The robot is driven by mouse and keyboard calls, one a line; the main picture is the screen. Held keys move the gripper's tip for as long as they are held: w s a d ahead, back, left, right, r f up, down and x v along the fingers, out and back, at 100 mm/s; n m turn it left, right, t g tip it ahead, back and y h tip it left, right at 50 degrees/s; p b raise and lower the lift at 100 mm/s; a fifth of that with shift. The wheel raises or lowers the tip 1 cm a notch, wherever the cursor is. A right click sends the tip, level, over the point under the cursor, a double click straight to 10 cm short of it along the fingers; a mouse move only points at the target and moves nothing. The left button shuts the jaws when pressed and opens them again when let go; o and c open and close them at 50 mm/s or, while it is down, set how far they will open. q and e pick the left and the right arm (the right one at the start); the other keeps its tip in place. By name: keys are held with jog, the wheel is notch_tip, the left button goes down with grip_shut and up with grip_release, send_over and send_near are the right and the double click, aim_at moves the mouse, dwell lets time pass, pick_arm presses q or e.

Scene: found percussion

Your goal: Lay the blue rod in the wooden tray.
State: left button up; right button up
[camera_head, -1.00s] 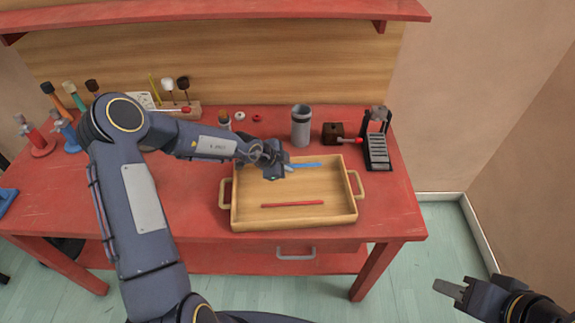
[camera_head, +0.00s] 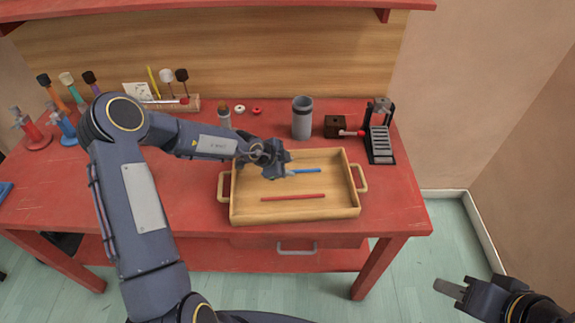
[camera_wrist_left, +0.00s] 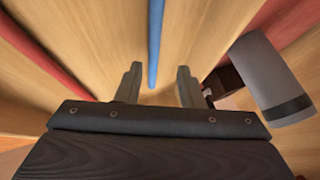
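The blue rod (camera_head: 310,171) lies on the floor of the wooden tray (camera_head: 345,205), in its back half and roughly parallel to a red rod (camera_head: 293,197). My left gripper (camera_head: 286,172) is low over the tray at the left end of the blue rod. In the left wrist view its two fingers (camera_wrist_left: 157,84) are apart, and the blue rod (camera_wrist_left: 155,42) shows between them with a gap on each side. The rod's left end is hidden by the gripper in the head view. My right gripper (camera_head: 450,288) is off the table at lower right, its opening unclear.
Behind the tray stand a grey cylinder (camera_head: 302,118), a dark brown block (camera_head: 333,126) and a black stand (camera_head: 379,140). A holder with several mallets (camera_head: 172,104) is at the back left. The red tabletop (camera_head: 395,195) right of the tray is clear.

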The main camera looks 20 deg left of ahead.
pick_arm(q)
jog(key=v, duration=0.7)
jog(key=shift+s+a+r, duration=0.2)
jog(key=shift+s+r, duration=0.05)
jog(key=shift+r, duration=0.05)
dwell(0.3)
notch_tip(320, 180, up, 13)
jog(key=m+t, duration=0.5)
jog(key=m, duration=1.1)
jog(key=s+d+r+m+h, duration=0.1)
jog(key=s+d+r+m, duration=0.2)
jog(key=s+r+m, duration=0.65)
jog(key=s+d+f+m+g+h, duration=0.1)
jog(key=s+d+f+m+g, duration=0.15)
jog(key=s+m, duration=1.25)
jog(key=s+a+f+m+g+y, duration=0.2)
jog(key=s+a+f+m, duration=0.3)
jog(key=m, duration=0.9)
jog(key=shift+s+f+m+g+y, duration=0.25)
jog(key=shift+s+m+g+y, duration=0.15)
jog(key=shift+s, duration=0.55)
